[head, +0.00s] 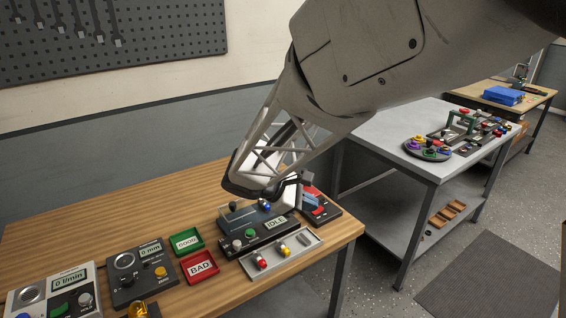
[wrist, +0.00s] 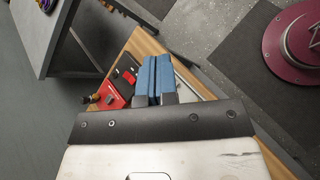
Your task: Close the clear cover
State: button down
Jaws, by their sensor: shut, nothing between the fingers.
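The unit with the IDLE display (head: 268,226) stands near the right end of the wooden table, with a green button and knobs on its front. A dark bluish see-through panel (head: 247,216) on its top may be the clear cover; I cannot tell its angle, as my arm hangs over it. My gripper (head: 292,199) is low over the back of this unit, its tips mostly hidden in the head view. In the wrist view my gripper's blue fingers (wrist: 153,80) are pressed together with nothing between them. I cannot tell whether they touch the cover.
A red-and-black unit (head: 318,206) is close to the right of my gripper. A tray with small knobs (head: 281,254) lies in front. Green GOOD (head: 187,242) and red BAD (head: 199,266) trays are at left. A grey table (head: 400,140) stands beyond a gap.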

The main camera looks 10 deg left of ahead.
jog(key=w+a+f+n+t+h, duration=0.1)
jog(key=a+f+n+t, duration=0.2)
jog(key=a, duration=0.6)
jog(key=w+a+f+n+t, duration=0.2)
jog(key=a+f+n, duration=0.15)
jog(key=a, duration=0.55)
jog(key=n+t+y, duration=0.1)
jog(key=n+t, duration=0.4)
send_near(230, 207)
jog(key=shift+s+a+f, duration=0.2)
jog(key=shift+s+a, duration=0.2)
jog(key=shift+s, duration=0.1)
jog(key=shift+s+a+f, duration=0.15)
jog(key=shift+s+a, duration=0.25)
jog(key=shift+s, duration=0.1)
jog(key=shift+w, duration=0.1)
jog(key=shift+x, duration=4.9)
jog(key=shift+r, duration=0.2)
jog(key=shift+w+d, duration=0.1)
jog(key=shift+w, duration=0.05)
